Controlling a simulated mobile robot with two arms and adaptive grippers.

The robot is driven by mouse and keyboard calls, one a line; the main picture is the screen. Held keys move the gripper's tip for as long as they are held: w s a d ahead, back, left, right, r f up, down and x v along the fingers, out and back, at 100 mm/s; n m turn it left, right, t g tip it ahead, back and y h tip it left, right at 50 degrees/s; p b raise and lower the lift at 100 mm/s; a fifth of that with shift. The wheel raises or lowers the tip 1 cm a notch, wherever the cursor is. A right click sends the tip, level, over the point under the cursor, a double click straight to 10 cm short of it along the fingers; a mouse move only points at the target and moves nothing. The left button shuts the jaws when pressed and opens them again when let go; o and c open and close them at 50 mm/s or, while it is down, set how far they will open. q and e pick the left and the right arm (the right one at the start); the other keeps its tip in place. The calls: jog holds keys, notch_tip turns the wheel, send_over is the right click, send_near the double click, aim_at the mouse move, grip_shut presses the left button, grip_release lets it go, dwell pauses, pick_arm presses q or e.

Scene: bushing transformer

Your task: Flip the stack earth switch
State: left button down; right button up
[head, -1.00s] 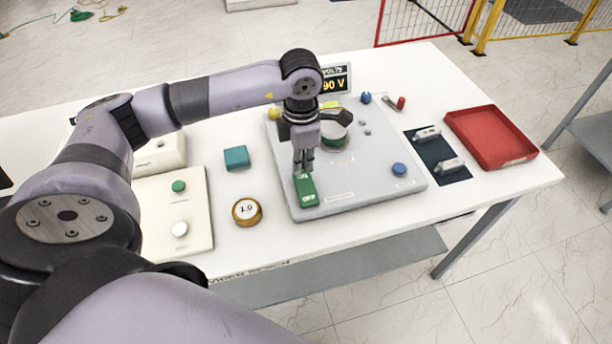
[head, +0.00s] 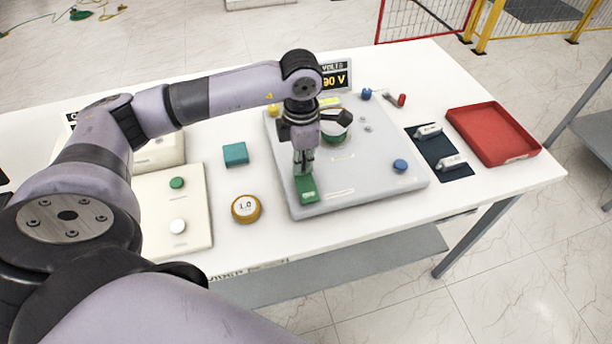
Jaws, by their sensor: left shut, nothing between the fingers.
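A green block-shaped switch (head: 308,194), which looks like the stack earth switch, sits at the front left of the grey panel (head: 375,186). My left gripper (head: 304,174) points down at its rear end, shut with nothing held. The fingertips look in contact with or just above the switch, and they hide its rear part. I cannot tell the lever's exact position. My right gripper does not show.
A green-topped round part (head: 336,138) stands behind the gripper. A blue knob (head: 400,165) is on the panel's right. A display (head: 336,78) stands behind. A gold weight (head: 246,209), teal block (head: 235,154) and red tray (head: 493,136) lie around on the white table.

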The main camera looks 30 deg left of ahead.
pick_arm(q)
jog(key=shift+f+b, duration=0.6)
jog(key=shift+f, duration=0.1)
jog(key=shift+r, duration=0.1)
jog(key=shift+r+p, duration=1.95)
jog(key=shift+r, duration=1.55)
jog(key=shift+f, duration=0.15)
